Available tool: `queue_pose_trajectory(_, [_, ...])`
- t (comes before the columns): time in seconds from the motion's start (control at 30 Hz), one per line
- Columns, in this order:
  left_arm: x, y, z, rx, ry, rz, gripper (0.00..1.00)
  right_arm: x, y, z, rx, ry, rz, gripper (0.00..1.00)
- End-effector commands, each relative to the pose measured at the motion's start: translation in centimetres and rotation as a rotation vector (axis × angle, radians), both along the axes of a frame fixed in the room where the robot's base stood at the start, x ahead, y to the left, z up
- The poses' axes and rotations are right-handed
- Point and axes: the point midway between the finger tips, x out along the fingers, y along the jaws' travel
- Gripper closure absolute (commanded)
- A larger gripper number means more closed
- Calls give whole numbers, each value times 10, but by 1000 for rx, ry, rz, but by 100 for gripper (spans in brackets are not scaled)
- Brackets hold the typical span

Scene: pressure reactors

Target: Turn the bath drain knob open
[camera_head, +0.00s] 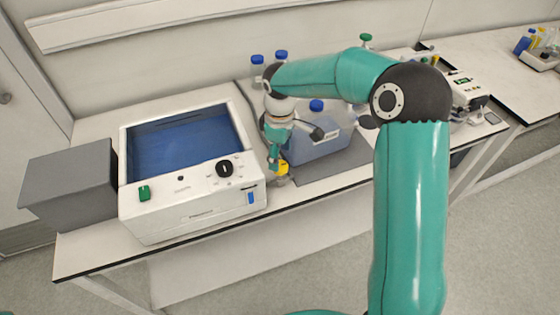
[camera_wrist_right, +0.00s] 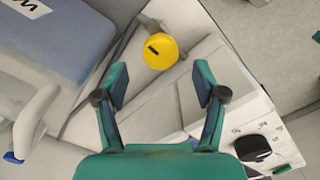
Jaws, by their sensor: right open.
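A yellow round knob with a short dark mark, likely the drain knob (camera_head: 283,168), sits at the right side of the white bath (camera_head: 175,219). It also shows in the right wrist view (camera_wrist_right: 160,51). My right gripper (camera_head: 273,160) points down beside the bath, close to the knob. In the right wrist view, its two fingers (camera_wrist_right: 160,84) are spread with nothing between them. The knob lies beyond the fingertips, apart from them. The bath holds blue liquid and has a black dial (camera_head: 224,168) and a green switch (camera_head: 144,192) on its front. My left gripper is not visible.
A bluish container with a blue cap (camera_head: 318,148) stands on a grey mat (camera_head: 345,165) just right of the gripper. Blue-capped bottles (camera_head: 257,70) stand behind. A grey box (camera_head: 68,183) is left of the bath. The bench's front edge is close to the knob.

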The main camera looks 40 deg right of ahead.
Motion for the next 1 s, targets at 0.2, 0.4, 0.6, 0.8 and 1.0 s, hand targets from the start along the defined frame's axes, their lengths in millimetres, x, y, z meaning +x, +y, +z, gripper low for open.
queue_pose_trajectory(0.2, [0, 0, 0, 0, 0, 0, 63, 1, 0, 46, 0, -5, 0, 30])
queue_pose_trajectory(0.4, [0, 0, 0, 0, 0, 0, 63, 0, 0, 72, 0, -2, 0, 30])
queue_pose_trajectory(0.6, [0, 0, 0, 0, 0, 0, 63, 0, 0, 79, 1, 0, 0, 30])
queue_pose_trajectory(0.8, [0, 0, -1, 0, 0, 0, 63, 0, 0, 78, 1, 0, 0, 30])
queue_pose_trajectory(1.0, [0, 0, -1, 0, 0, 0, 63, 0, 0, 78, 1, -1, 0, 30])
